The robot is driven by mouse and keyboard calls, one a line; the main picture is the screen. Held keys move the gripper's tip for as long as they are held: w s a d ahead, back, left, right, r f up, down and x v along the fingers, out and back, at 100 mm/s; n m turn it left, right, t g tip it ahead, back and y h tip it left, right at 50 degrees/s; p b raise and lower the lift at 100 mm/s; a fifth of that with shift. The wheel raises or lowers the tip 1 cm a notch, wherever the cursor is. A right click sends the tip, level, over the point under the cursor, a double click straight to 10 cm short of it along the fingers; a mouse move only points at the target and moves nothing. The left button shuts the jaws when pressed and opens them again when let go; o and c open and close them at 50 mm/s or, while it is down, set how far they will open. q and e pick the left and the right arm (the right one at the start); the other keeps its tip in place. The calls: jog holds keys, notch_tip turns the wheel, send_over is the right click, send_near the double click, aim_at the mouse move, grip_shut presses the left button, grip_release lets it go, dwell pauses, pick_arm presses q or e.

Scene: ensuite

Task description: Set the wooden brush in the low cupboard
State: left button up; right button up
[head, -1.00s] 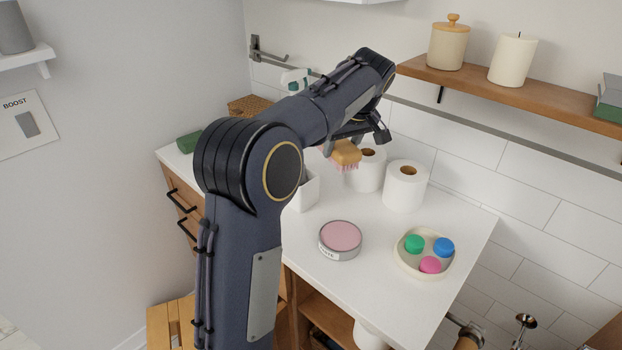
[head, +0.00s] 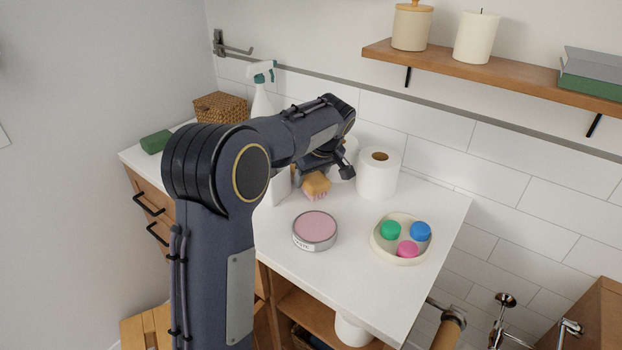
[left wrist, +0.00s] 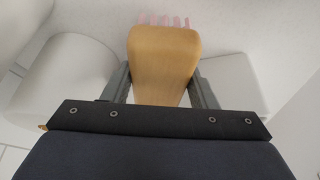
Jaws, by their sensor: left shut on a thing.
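The wooden brush (head: 316,184) has a tan wooden back and pink bristles. My left gripper (head: 318,172) is shut on it and holds it over the white counter, beside the toilet rolls. In the left wrist view the brush (left wrist: 163,62) sits between the two fingers of the gripper (left wrist: 162,88), with its pink bristles at the far end. The low cupboard (head: 310,312) is under the counter; part of its open front shows a wooden shelf, and my left arm hides some of it. My right gripper is not in view.
On the counter (head: 350,275) stand a toilet roll (head: 378,176), a pink-topped tin (head: 315,228), a dish (head: 379,245) with coloured pieces, a spray bottle (head: 262,100), a woven basket (head: 220,107) and a green block (head: 156,142). A wooden shelf (head: 480,72) hangs above.

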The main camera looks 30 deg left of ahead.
pick_arm(q)
jog(key=shift+f, duration=0.4)
jog(key=shift+f, duration=0.2)
jog(key=o, duration=0.8)
jog(key=shift+c, duration=0.2)
jog(key=shift+r, duration=0.1)
